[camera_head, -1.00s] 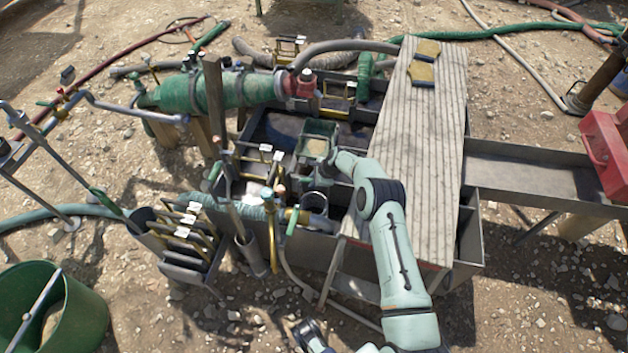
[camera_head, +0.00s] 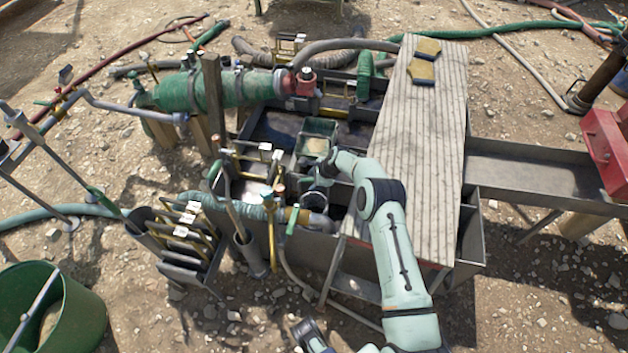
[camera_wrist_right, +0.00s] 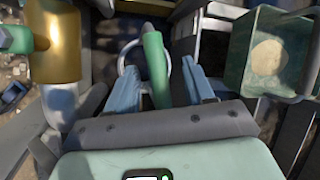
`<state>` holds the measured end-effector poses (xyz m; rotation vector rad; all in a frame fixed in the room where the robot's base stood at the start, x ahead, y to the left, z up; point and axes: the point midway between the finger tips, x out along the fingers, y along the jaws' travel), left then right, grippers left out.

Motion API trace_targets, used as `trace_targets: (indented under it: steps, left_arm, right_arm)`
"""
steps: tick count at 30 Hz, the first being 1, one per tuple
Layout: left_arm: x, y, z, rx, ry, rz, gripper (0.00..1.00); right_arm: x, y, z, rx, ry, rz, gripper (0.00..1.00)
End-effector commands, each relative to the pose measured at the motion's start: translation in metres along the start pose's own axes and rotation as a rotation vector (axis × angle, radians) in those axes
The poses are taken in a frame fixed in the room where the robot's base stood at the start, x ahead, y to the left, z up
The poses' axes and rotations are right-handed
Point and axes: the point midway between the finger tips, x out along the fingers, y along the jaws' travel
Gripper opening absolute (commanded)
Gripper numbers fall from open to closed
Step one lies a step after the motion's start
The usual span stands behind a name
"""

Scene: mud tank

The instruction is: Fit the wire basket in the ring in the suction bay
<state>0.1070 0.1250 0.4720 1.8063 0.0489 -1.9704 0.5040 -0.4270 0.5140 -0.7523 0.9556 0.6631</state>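My right gripper (camera_head: 317,183) hangs over the near part of the tank, above a round pipe mouth in the suction bay. In the right wrist view its two blue-grey fingers (camera_wrist_right: 160,75) stand apart. A green bar (camera_wrist_right: 156,62) shows between them, with gaps on both sides; I cannot tell whether it is in their grasp or behind them. A pale ring (camera_wrist_right: 128,58) shows just beyond the left finger, partly hidden by the finger and the green bar. I cannot make out the wire basket clearly in either view.
A green box (camera_head: 318,127) stands just behind the gripper, also at right in the wrist view (camera_wrist_right: 268,55). A brass fitting (camera_wrist_right: 57,40) is close on the left. A ribbed plank (camera_head: 425,140) covers the tank's right part. A rack with frames (camera_head: 185,235) stands left.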

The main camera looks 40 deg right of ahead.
Motion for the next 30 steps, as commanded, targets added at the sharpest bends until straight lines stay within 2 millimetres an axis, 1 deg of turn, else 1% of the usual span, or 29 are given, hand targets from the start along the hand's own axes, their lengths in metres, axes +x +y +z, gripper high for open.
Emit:
trace_targets:
  steps: [1, 5, 7, 9, 10, 12, 14, 18, 21, 25, 30]
  left_arm:
    - [0.006, -0.003, -0.001, -0.006, -0.002, -0.005, 0.43]
    - [0.006, -0.003, -0.003, -0.007, 0.006, -0.006, 0.43]
    - [0.005, -0.003, -0.008, -0.008, 0.021, -0.006, 0.43]
    - [0.006, -0.004, -0.021, -0.012, 0.059, -0.007, 0.43]
    - [0.004, -0.003, -0.025, -0.013, 0.072, -0.007, 0.43]
    - [-0.004, 0.000, -0.010, -0.008, 0.033, -0.005, 0.43]
    - [-0.008, 0.003, -0.002, -0.005, 0.010, -0.003, 0.43]
    - [-0.015, 0.004, 0.003, -0.004, -0.002, -0.003, 0.43]
    - [-0.018, 0.005, 0.005, -0.004, -0.008, -0.004, 0.43]
    - [-0.020, 0.005, 0.007, -0.004, -0.013, -0.004, 0.43]
    - [-0.021, 0.005, 0.008, -0.004, -0.017, -0.005, 0.43]
  right_arm:
    - [0.003, 0.002, -0.002, 0.001, 0.001, 0.003, 0.53]
    - [0.003, 0.002, -0.002, 0.001, 0.001, 0.003, 0.53]
    - [0.003, 0.002, -0.002, 0.001, 0.001, 0.003, 0.53]
    - [0.003, 0.002, -0.002, 0.001, 0.001, 0.003, 0.53]
    - [-0.004, 0.000, -0.001, 0.001, 0.001, 0.001, 0.53]
    - [-0.024, -0.001, -0.001, 0.002, 0.001, -0.001, 0.53]
    - [-0.040, -0.002, 0.000, 0.002, 0.000, -0.002, 0.53]
    - [-0.074, -0.002, 0.000, 0.001, 0.001, -0.003, 0.53]
    - [-0.096, -0.002, 0.000, 0.001, 0.001, -0.003, 0.53]
    - [-0.117, -0.001, 0.000, 0.000, 0.001, -0.002, 0.53]
    - [-0.131, 0.000, 0.000, 0.001, 0.000, 0.000, 0.53]
